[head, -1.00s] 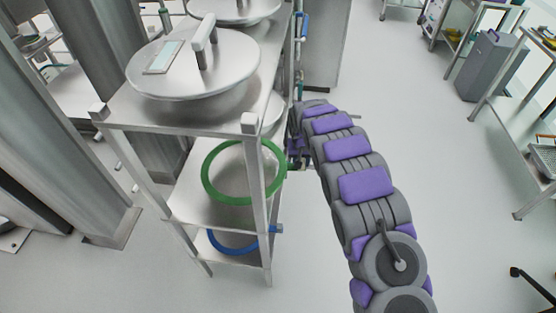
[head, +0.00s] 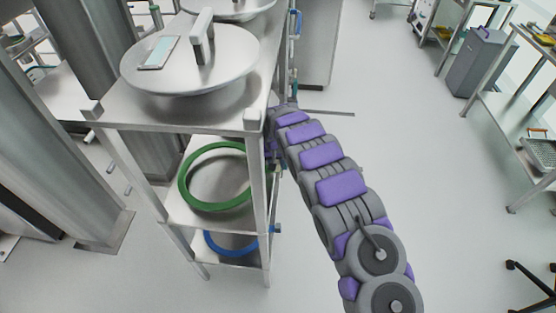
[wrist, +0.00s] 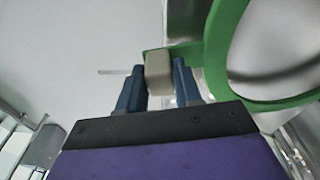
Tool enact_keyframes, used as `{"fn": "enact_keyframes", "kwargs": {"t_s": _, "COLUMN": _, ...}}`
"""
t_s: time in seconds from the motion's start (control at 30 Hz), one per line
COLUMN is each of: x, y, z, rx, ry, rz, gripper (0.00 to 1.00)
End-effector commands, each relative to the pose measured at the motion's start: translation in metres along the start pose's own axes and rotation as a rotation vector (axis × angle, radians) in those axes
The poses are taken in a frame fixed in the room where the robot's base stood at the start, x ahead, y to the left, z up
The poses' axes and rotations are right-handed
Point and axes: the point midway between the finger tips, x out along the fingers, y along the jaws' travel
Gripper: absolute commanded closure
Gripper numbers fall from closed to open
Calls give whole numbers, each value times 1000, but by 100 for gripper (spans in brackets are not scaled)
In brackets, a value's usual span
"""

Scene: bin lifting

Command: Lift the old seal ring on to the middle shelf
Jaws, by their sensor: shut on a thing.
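A green ring (head: 215,207) is within the rack at the middle shelf (head: 182,216), left of the front right post in the head view. I cannot tell whether it touches the shelf or hovers just above it. In the wrist view the green ring (wrist: 222,45) curves at the upper right, with a beige block (wrist: 158,72) joined to it. My gripper (wrist: 159,68) is shut on this block, its two dark blue fingers on either side. In the head view the rack post and my arm largely hide my gripper.
A blue ring (head: 228,250) lies on the lower shelf. A large round metal lid (head: 190,75) with a handle rests on the top shelf (head: 110,110). The rack post (head: 257,170) stands close to my arm. The floor (head: 430,180) to the right is clear.

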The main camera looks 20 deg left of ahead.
Motion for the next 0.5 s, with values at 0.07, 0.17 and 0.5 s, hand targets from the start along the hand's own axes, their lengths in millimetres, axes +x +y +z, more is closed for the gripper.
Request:
{"fn": "enact_keyframes", "kwargs": {"t_s": 0.07, "x": 6, "y": 2, "z": 1, "rx": 1, "ry": 0, "rz": -1, "gripper": 100}}
{"fn": "enact_keyframes", "kwargs": {"t_s": 0.17, "x": 11, "y": 5, "z": 3, "rx": 3, "ry": 2, "rz": -4, "gripper": 100}}
{"fn": "enact_keyframes", "kwargs": {"t_s": 0.5, "x": 37, "y": 1, "z": 5, "rx": 1, "ry": 1, "rz": -1, "gripper": 100}}
